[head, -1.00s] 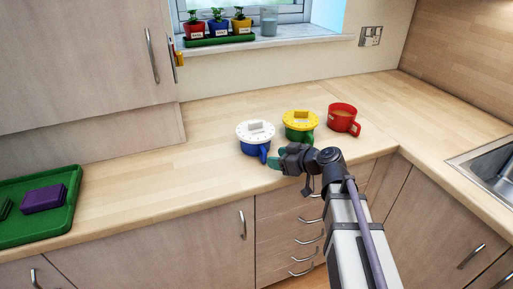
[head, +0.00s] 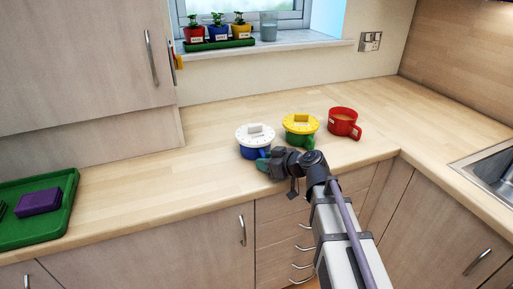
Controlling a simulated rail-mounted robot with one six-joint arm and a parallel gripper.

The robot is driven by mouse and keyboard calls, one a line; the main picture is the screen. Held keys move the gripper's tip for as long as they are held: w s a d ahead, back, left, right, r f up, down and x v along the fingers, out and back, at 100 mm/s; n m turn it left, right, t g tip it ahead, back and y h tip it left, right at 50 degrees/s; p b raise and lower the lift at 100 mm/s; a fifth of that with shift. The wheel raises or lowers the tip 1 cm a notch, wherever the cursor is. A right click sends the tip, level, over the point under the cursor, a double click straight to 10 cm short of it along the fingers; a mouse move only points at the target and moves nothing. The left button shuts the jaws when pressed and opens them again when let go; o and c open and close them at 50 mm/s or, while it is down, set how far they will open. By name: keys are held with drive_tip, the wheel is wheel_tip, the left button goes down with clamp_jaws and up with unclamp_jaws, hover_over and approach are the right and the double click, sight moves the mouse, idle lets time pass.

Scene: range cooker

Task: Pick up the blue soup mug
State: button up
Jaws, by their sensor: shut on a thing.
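The blue soup mug (head: 249,153) stands upright on the wooden worktop near its front edge, with a white lid (head: 255,135) on top. Its handle points toward the front right, where my gripper (head: 264,161) reaches in from the right. My gripper is shut on the blue mug at its handle. The fingers and my wrist hide most of the handle. I see no gap under the mug.
A green mug (head: 306,142) with a yellow lid (head: 300,124) stands close to the right, behind my wrist. A red mug (head: 342,124) without a lid is further right. A green tray (head: 62,218) with a purple block (head: 38,202) lies at the left. The worktop (head: 160,178) between is clear.

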clamp_jaws()
wheel_tip(320, 180, up, 10)
drive_tip(key=p, duration=1)
drive_tip(key=shift+r, duration=0.1)
